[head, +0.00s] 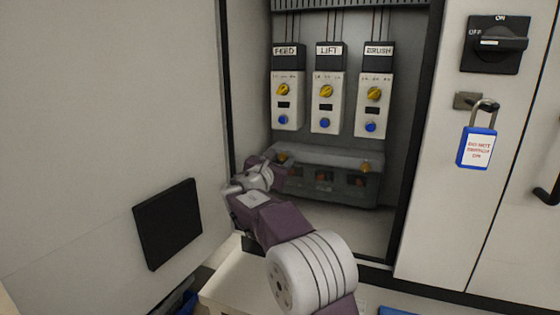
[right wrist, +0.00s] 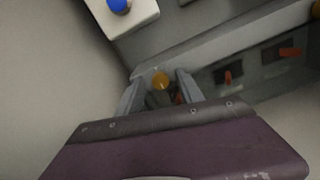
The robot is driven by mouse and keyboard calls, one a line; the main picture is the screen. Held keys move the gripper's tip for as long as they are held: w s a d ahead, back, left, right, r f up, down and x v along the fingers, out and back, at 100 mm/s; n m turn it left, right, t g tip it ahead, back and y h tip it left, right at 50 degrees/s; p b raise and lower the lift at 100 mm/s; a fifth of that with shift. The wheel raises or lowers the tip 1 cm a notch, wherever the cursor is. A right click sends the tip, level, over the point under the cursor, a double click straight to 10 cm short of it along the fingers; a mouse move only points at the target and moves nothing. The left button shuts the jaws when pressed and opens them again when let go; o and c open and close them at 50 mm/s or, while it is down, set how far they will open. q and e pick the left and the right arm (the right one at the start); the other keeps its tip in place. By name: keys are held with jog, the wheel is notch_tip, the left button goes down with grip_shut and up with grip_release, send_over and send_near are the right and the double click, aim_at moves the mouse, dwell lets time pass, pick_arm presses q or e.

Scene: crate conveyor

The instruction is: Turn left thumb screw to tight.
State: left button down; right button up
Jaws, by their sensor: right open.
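The left thumb screw (right wrist: 161,81) is a small orange knob at the left end of a grey translucent cover (head: 325,186) low in the open cabinet. It also shows in the head view (head: 282,156), partly hidden by my right gripper. My right gripper (head: 277,165) is open, with its fingers pointing at the cover's left end. In the right wrist view the screw appears between the two fingertips, with a gap on both sides; I cannot tell whether it is at fingertip depth. The right thumb screw (head: 365,167) is a similar orange knob on the cover's right side. My left gripper is not in view.
Three modules with yellow and blue knobs, FEED (head: 287,102), LIFT (head: 326,104) and a third (head: 373,106), hang above the cover. The cabinet's left side wall is close to my right gripper. A blue padlock (head: 477,147) hangs below a black rotary switch (head: 497,43) at right.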

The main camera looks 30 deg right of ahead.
jog(key=shift+c, duration=0.3)
grip_shut()
